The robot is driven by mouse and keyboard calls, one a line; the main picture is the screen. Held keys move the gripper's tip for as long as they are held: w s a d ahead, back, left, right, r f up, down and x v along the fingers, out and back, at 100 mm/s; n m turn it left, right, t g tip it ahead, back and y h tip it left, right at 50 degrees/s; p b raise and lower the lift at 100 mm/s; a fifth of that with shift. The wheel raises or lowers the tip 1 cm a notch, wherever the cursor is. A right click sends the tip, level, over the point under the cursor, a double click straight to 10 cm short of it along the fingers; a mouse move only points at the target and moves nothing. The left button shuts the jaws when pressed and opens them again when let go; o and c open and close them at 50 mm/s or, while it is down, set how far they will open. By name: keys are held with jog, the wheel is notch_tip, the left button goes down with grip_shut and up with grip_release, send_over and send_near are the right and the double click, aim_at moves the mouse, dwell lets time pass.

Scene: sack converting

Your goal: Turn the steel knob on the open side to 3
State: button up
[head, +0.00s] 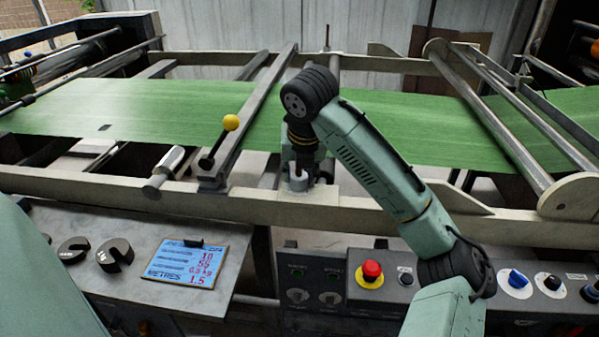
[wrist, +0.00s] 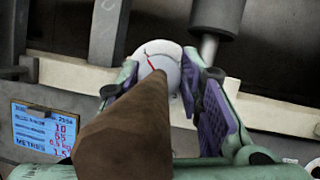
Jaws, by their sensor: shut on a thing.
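The steel knob (head: 298,184) is a short pale cylinder on the near rail of the frame. In the wrist view its round pale end (wrist: 150,50) carries a thin red line. My gripper (head: 299,176) points down onto it from above. In the wrist view my gripper (wrist: 160,68) has its purple-padded fingers on either side of the knob, shut on it. A brown tapered thing (wrist: 130,125) covers the lower middle of that view and part of the knob; I cannot tell what it is. No scale numbers are readable around the knob.
A yellow-balled lever (head: 230,123) and a steel cylinder (head: 165,170) stand left of the knob. Green sheeting (head: 400,125) runs behind. A blue card (head: 186,264) lies on the grey shelf at left. A red button (head: 371,271) sits on the panel below.

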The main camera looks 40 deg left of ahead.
jog(key=c, duration=0.4)
jog(key=shift+o, duration=0.2)
